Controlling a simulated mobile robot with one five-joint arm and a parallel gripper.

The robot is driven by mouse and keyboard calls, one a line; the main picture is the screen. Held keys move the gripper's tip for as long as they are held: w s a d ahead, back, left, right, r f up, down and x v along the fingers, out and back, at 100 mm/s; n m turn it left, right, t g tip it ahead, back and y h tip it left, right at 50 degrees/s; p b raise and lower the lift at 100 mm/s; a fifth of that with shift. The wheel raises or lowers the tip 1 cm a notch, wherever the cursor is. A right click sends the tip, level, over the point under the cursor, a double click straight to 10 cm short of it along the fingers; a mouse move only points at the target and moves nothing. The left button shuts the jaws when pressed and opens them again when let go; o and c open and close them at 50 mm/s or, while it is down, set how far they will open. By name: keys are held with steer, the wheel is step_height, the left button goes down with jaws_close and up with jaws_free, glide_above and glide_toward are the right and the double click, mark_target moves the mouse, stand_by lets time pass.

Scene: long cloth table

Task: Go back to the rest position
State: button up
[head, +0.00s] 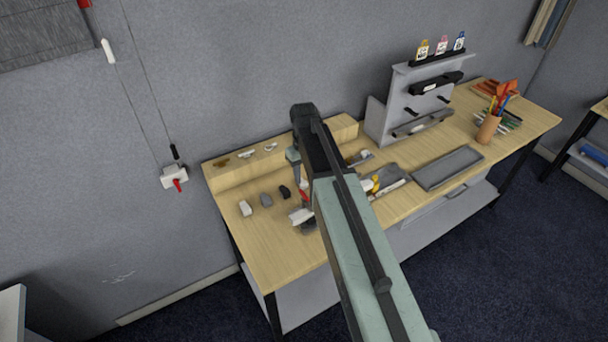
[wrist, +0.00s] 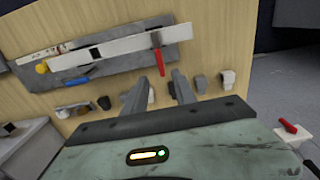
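My gripper (wrist: 162,82) shows in the wrist view with its two grey fingers apart and nothing between them. It is open, over the wooden table (wrist: 225,50). In the head view my arm reaches over the table (head: 285,245) and hides most of the gripper, so its exact height cannot be told. In the wrist view a grey tray (wrist: 105,72) lies beyond the fingertips. It carries a long pale bar (wrist: 120,48), a red-handled tool (wrist: 161,62), a yellow piece (wrist: 41,68) and a blue piece (wrist: 77,81).
Small blocks, white (head: 245,208), grey (head: 266,200) and black (head: 285,192), lie left of my arm. A raised wooden shelf (head: 232,176) runs along the wall. A grey rack (head: 398,92), flat grey tray (head: 447,168) and pencil cup (head: 488,130) stand to the right.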

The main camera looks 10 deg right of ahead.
steer(key=shift+f, duration=0.1)
steer(key=s+f+m+b, duration=0.1)
steer(key=s+f+b, duration=0.2)
steer(key=s, duration=0.2)
steer(key=s+f+m+b, duration=0.1)
steer(key=s+f+b, duration=0.3)
steer(key=s, duration=0.1)
steer(key=s+f+m+b, duration=0.1)
steer(key=s+f+b, duration=0.3)
steer(key=s, duration=0.1)
steer(key=shift+m, duration=0.3)
steer(key=shift+s+r, duration=0.1)
steer(key=shift+s, duration=0.05)
steer(key=shift+r, duration=0.15)
steer(key=shift+o, duration=0.4)
